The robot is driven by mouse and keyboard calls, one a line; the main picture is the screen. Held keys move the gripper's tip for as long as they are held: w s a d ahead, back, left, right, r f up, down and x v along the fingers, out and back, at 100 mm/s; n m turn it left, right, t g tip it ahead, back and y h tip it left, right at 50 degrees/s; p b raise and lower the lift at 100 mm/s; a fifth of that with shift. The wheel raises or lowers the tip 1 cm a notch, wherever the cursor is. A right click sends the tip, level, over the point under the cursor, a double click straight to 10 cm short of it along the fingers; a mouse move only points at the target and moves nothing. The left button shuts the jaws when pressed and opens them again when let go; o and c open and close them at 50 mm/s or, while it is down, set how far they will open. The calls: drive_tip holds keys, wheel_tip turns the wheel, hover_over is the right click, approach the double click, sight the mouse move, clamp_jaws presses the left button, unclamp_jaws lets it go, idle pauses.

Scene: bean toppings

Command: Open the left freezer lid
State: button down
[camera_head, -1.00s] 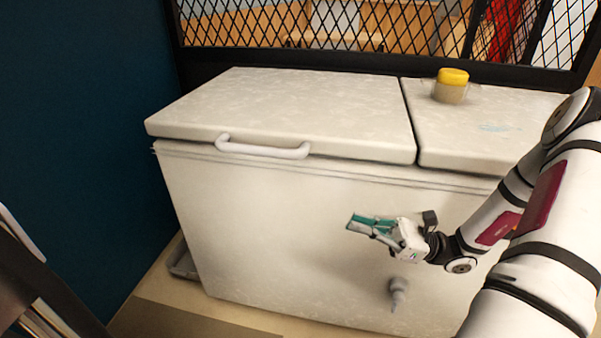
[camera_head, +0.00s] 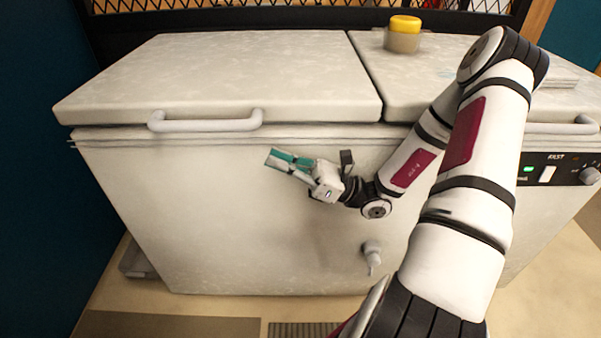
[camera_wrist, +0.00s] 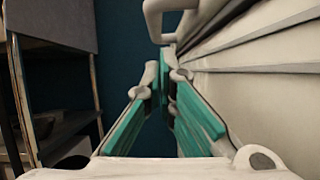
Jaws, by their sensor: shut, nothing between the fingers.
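The left freezer lid (camera_head: 230,80) is white, lies closed on the chest freezer (camera_head: 200,220), and has a pale bar handle (camera_head: 205,125) on its front edge. The handle also shows at the top of the wrist view (camera_wrist: 155,22), ahead of the fingertips. My gripper (camera_head: 270,158) has teal finger pads and is shut and empty. It is in front of the freezer's front wall, below and to the right of the handle, apart from it. In the wrist view my gripper (camera_wrist: 164,72) points toward the handle, with the freezer front on the right.
A yellow-capped jar (camera_head: 403,36) stands on the right lid (camera_head: 440,65). A grey drain spout (camera_head: 372,255) juts from the freezer front. A control panel (camera_head: 550,170) is at the right. A dark shelf unit (camera_wrist: 60,90) stands left in the wrist view.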

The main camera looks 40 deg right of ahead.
drive_tip(key=shift+w+a+r+b, duration=0.15)
drive_tip(key=shift+w+a+r, duration=0.1)
drive_tip(key=shift+r, duration=0.45)
drive_tip(key=shift+w+a+r+b, duration=0.1)
drive_tip(key=shift+w+a+r, duration=0.15)
drive_tip(key=shift+r, duration=0.45)
drive_tip(key=shift+w+a+r+b, duration=0.15)
drive_tip(key=shift+w+a+r, duration=0.1)
drive_tip(key=shift+r, duration=0.45)
drive_tip(key=shift+r, duration=0.1)
